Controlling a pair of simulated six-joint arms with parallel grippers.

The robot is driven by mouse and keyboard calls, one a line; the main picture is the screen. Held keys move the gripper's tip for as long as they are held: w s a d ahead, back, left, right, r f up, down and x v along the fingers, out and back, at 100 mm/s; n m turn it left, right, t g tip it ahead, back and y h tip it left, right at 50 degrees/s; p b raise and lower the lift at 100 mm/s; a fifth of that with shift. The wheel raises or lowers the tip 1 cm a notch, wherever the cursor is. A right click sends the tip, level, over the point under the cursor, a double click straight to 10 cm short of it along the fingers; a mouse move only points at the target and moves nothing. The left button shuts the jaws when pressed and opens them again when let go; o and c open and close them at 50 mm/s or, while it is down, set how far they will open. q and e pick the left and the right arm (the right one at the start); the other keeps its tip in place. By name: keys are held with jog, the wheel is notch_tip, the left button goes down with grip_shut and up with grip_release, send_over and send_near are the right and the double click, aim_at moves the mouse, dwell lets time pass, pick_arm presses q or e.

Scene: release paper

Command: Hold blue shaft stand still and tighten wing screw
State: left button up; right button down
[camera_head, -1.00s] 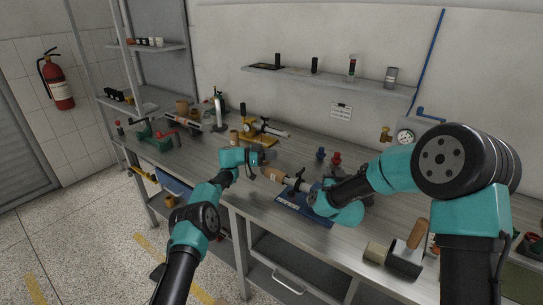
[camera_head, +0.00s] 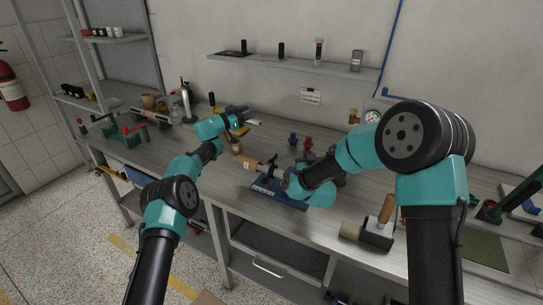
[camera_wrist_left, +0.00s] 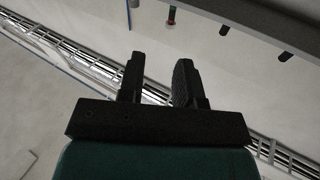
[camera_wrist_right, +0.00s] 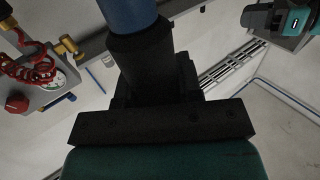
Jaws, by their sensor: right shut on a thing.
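The blue shaft stand (camera_head: 280,196) is on the bench, its flat blue base showing below my right gripper (camera_head: 284,179). A shaft with a brown roll (camera_head: 248,163) extends left from the stand. A small dark part (camera_head: 273,161) stands up by the shaft; it looks like the wing screw, too small to be sure. My left gripper (camera_head: 243,118) is raised above the bench, left of and beyond the roll. It is open and empty in the left wrist view (camera_wrist_left: 158,80).
A yellow stand (camera_head: 240,130) is behind my left gripper. Red and blue knobbed parts (camera_head: 307,143) stand behind the blue stand. A wooden-handled block (camera_head: 379,235) is at the front right. A wall shelf (camera_head: 290,66) runs above.

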pick_arm(q)
notch_tip(320, 180, up, 4)
jog(key=w+n+t+y, duration=0.2)
jog(key=n+t+y, duration=0.1)
jog(key=t+y, duration=0.1)
jog(key=n+g+y, duration=0.3)
jog(key=g+y, duration=0.7)
jog(key=g, duration=0.1)
send_near(273, 157)
notch_tip(273, 157, up, 2)
jog(key=shift+s+a+r, duration=0.15)
jog(key=shift+s+a, duration=0.2)
jog(key=shift+w, duration=0.1)
jog(key=x, duration=1.2)
jog(key=shift+w, duration=0.1)
jog(key=shift+c, duration=0.3)
grip_shut()
